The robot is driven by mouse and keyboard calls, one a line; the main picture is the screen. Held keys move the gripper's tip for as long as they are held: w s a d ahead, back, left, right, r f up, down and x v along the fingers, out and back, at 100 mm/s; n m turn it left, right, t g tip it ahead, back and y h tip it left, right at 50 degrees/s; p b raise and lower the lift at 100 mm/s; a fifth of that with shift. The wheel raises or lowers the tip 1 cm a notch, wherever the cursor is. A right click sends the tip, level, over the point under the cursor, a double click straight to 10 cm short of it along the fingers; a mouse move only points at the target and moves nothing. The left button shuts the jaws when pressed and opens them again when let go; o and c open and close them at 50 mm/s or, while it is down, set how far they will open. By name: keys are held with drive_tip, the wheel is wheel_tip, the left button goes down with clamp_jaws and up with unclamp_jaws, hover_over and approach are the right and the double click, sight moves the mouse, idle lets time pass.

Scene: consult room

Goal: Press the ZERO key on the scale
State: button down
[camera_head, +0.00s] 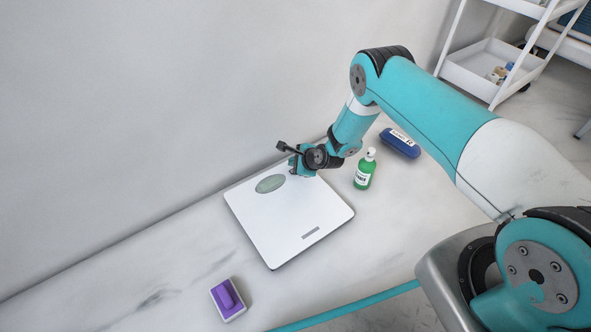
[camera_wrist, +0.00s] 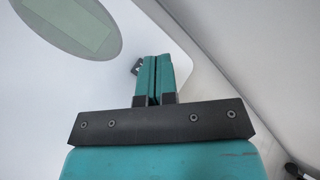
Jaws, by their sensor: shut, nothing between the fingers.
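The white scale (camera_head: 290,218) lies on the counter, with a grey-green oval display (camera_head: 270,184) near its far edge and a small grey bar (camera_head: 311,233) near its front edge. My gripper (camera_head: 297,174) is over the scale's far right part, right of the display. In the wrist view my gripper (camera_wrist: 157,62) is shut and empty, with the display (camera_wrist: 78,25) to its upper left. A small dark mark (camera_wrist: 136,68) shows just left of the fingertips, partly hidden by them. I cannot read a ZERO label or tell whether the fingertips touch the scale.
A green bottle (camera_head: 365,169) with a white cap stands right of the scale. A blue case (camera_head: 400,143) lies behind it. A purple and white block (camera_head: 227,298) lies at the front left. The wall (camera_head: 120,110) runs close along the counter's far side. A white cart (camera_head: 480,68) stands beyond.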

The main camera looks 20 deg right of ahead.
drive_tip(key=shift+f, duration=0.15)
drive_tip(key=shift+f+b, duration=0.3)
drive_tip(key=shift+f+b, duration=0.3)
idle(0.4)
drive_tip(key=shift+r, duration=0.1)
drive_tip(key=shift+r+p, duration=0.65)
drive_tip(key=shift+r, duration=0.1)
wheel_tip(320, 180, up, 5)
drive_tip(key=p, duration=0.4)
idle(0.6)
